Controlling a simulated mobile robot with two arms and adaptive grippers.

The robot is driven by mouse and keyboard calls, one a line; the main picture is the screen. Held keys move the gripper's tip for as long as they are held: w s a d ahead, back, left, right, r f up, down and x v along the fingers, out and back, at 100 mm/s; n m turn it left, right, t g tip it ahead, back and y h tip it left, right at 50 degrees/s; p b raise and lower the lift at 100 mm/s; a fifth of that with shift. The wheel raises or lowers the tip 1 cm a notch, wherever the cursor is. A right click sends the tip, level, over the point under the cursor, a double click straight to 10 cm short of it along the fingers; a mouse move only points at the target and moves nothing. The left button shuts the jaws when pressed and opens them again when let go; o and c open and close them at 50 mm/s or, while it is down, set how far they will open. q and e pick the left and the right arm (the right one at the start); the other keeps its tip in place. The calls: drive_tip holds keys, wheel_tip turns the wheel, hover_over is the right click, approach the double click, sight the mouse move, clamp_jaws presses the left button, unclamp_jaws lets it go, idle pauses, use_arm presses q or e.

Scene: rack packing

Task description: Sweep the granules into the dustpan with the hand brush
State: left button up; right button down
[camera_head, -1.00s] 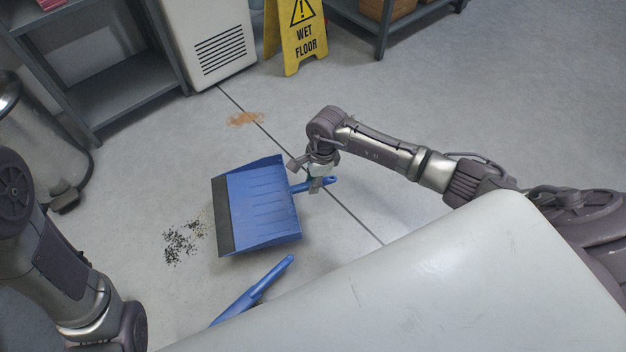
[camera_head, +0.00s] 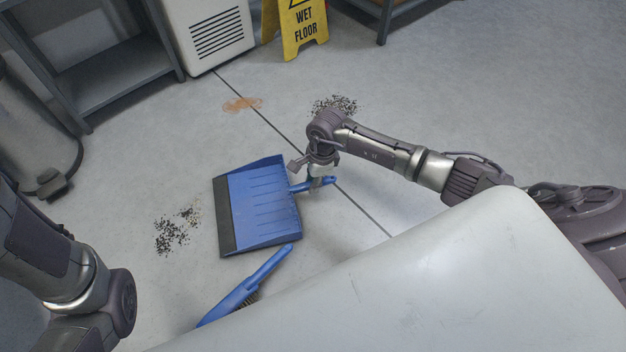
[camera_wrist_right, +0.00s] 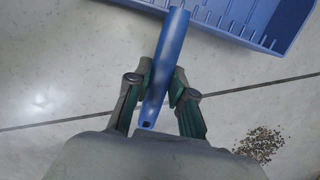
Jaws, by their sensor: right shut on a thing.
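The blue dustpan (camera_head: 265,205) lies on the floor with its dark lip facing left. My right gripper (camera_head: 318,182) is shut on the dustpan's handle, which also shows between the fingers in the right wrist view (camera_wrist_right: 163,75). A patch of dark granules (camera_head: 176,232) lies on the floor left of the lip, apart from it. A second patch (camera_head: 336,104) lies beyond my right wrist and also shows in the right wrist view (camera_wrist_right: 262,143). The blue hand brush (camera_head: 245,288) lies below the dustpan, partly hidden by my body. My left arm is at lower left; its gripper is out of view.
A yellow wet-floor sign (camera_head: 303,30) and a white appliance (camera_head: 210,38) stand at the back. A grey shelf (camera_head: 115,75) and a metal bin (camera_head: 35,135) are at the left. An orange-brown stain (camera_head: 242,104) marks the floor. Open floor extends at the right.

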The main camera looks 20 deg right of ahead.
drive_tip(key=shift+f+b, duration=0.7)
drive_tip(key=shift+f, duration=0.2)
idle(0.4)
drive_tip(key=c, duration=0.9)
unclamp_jaws()
drive_tip(key=r, duration=0.4)
drive_tip(key=d+r, duration=0.1)
drive_tip(key=r, duration=0.7)
drive_tip(key=shift+s+d, duration=0.15)
drive_tip(key=shift+d, duration=0.25)
